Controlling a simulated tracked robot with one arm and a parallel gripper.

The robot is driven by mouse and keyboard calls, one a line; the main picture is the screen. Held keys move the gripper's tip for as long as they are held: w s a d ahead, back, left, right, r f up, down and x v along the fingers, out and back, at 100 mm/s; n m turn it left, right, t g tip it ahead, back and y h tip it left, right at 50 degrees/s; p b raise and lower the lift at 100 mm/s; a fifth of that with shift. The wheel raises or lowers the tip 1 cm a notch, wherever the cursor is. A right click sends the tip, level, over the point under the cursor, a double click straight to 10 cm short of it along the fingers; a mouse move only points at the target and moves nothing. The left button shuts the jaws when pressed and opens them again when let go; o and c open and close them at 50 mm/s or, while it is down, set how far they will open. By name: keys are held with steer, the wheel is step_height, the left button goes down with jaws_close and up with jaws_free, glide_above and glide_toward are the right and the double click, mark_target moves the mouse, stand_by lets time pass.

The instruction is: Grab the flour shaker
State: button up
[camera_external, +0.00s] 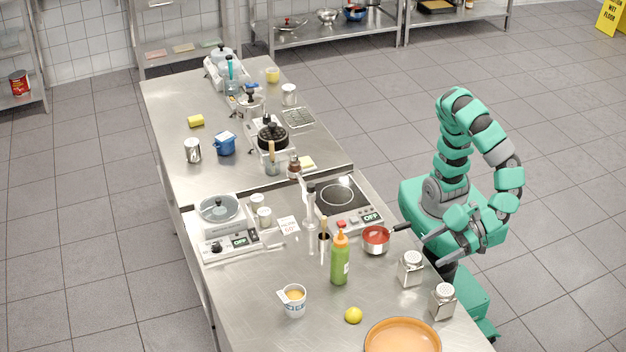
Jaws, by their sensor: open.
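Two square glass shakers with perforated metal caps stand upright near the table's right edge, one by the saucepan (411,269) and one nearer the camera (443,302). Silver cans also stand farther back, one at the left (193,151) and one near the back (289,94). No label is readable, so I cannot tell which holds flour. My gripper (430,246) is open and empty beside the table's right edge, just above and right of the shaker by the saucepan, apart from it as far as I can tell.
A red-filled saucepan (376,240) with a black handle reaches toward my gripper. A green squeeze bottle (340,260), a lemon (353,315), a cup (293,301) and an orange pan (403,338) stand near. An induction hob (340,196) lies behind. The table front left is clear.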

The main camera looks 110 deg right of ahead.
mark_target(412, 263)
steer(key=shift+b+x, duration=1.4)
steer(key=shift+x, duration=2.75)
steer(key=shift+s+f, duration=0.1)
steer(key=shift+f, duration=0.05)
steer(key=c, duration=1.1)
